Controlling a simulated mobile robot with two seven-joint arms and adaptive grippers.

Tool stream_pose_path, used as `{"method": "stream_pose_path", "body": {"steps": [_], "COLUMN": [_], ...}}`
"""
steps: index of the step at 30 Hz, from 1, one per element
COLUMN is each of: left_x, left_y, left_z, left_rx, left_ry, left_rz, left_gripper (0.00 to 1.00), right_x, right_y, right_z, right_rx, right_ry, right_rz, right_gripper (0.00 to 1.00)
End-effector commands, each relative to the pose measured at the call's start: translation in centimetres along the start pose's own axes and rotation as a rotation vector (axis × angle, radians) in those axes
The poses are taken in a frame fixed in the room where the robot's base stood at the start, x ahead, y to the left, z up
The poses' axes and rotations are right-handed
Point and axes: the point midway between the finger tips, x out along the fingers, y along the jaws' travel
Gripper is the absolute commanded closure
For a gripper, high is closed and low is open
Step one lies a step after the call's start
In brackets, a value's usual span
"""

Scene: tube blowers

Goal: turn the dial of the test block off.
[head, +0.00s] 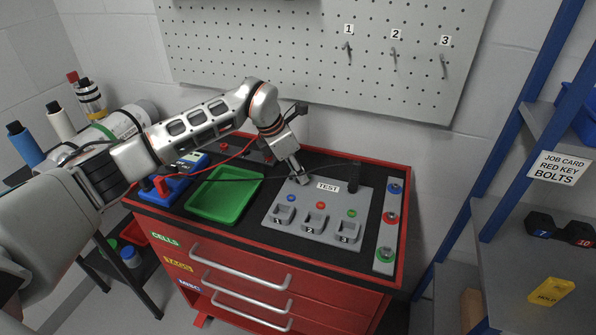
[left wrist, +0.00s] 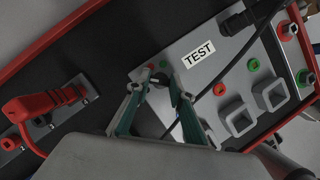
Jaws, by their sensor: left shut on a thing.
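The test block (head: 330,233) is a grey panel with a TEST label, coloured buttons and numbered sockets 1, 2 and 3. It lies on the black top of a red cabinet. My left gripper (head: 301,179) reaches down to its back left corner. In the left wrist view the gripper (left wrist: 157,84) has its fingertips closed around the dark dial (left wrist: 159,78), left of the TEST label (left wrist: 198,54). The fingers cover most of the dial, so its setting cannot be read. A small green mark shows beside it. My right gripper is not in view.
A black plug (head: 355,176) with a cable stands at the block's back right. A green tray (head: 226,194) and a blue meter (head: 193,160) lie to the left. A strip with coloured posts (head: 391,218) is on the right. A pegboard (head: 310,45) hangs behind.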

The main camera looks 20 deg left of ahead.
Motion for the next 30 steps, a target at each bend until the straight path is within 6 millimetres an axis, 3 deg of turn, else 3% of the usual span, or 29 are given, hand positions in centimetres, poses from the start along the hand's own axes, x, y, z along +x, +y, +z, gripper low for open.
{"method": "stream_pose_path", "body": {"steps": [11, 30], "left_x": [-0.2, -0.1], "left_y": [-0.1, -0.4], "left_z": [0.1, 0.1], "left_rx": [-0.095, -0.564], "left_ry": [0.0, 0.0], "left_rz": [0.041, 0.236], "left_gripper": [0.99, 0.99], "right_x": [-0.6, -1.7], "right_y": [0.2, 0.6], "right_z": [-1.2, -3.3], "right_rx": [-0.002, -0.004], "right_ry": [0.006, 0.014], "right_rz": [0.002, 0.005], "right_gripper": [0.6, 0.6]}}
